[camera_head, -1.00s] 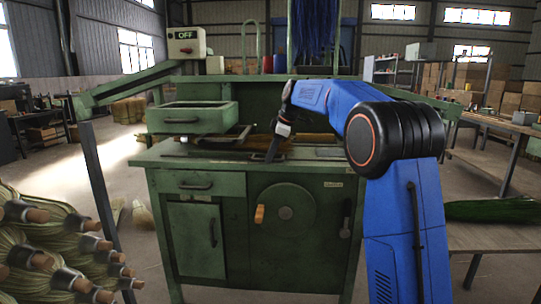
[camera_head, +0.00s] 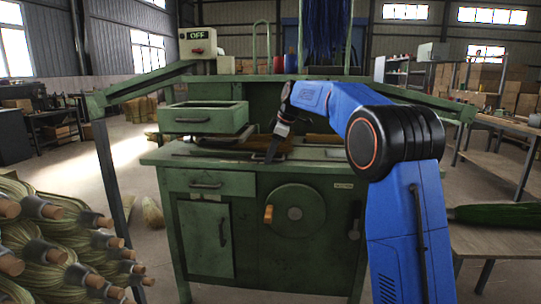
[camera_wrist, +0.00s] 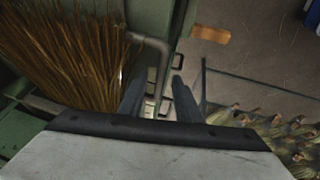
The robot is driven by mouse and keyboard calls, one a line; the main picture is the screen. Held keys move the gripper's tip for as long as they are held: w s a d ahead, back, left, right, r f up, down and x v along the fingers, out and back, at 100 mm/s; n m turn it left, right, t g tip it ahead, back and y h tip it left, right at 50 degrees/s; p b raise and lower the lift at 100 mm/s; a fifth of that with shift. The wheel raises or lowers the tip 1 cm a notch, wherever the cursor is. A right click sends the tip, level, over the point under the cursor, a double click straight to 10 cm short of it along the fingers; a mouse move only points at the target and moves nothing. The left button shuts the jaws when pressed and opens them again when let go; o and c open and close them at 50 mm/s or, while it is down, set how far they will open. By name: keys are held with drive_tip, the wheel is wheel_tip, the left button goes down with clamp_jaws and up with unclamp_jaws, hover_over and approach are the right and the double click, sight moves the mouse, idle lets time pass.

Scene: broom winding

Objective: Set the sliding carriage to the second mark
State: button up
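The green machine (camera_head: 240,166) stands ahead, with a flat bench top, a drawer, a door and a round disc (camera_head: 295,213). I cannot make out the sliding carriage or its marks for certain. A metal frame (camera_head: 222,141) lies on the bench top behind the front edge. My gripper (camera_head: 271,152) points down at the bench top's front middle. A bent metal rod (camera_wrist: 152,43) lies just beyond the fingertips.
Brown bristles (camera_wrist: 60,45) lie left of the fingers. A green open tray (camera_head: 203,120) sits above the bench. A wooden handle (camera_head: 268,214) sticks out from the disc. Bundled brooms (camera_head: 60,235) stack at left; a table (camera_head: 495,241) stands at right. Floor shows between brooms and machine.

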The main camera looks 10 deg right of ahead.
drive_tip(key=v, duration=1.7)
drive_tip(key=shift+r, duration=0.2)
drive_tip(key=shift+d, duration=0.1)
drive_tip(key=s+d+f+m+h, duration=0.1)
drive_tip(key=s+f+m, duration=0.3)
drive_tip(key=s, duration=0.9)
drive_tip(key=s+d+f+m+h, duration=0.1)
drive_tip(key=s+f+m, duration=0.3)
drive_tip(key=s, duration=1)
drive_tip(key=s+d+f+m+t+h, duration=0.1)
drive_tip(key=s+f+m, duration=0.5)
drive_tip(key=s+f, duration=1.8)
drive_tip(key=shift+s+d+f+m+h, duration=0.35)
drive_tip(key=shift+s+d, duration=0.3)
drive_tip(key=shift+s, duration=0.15)
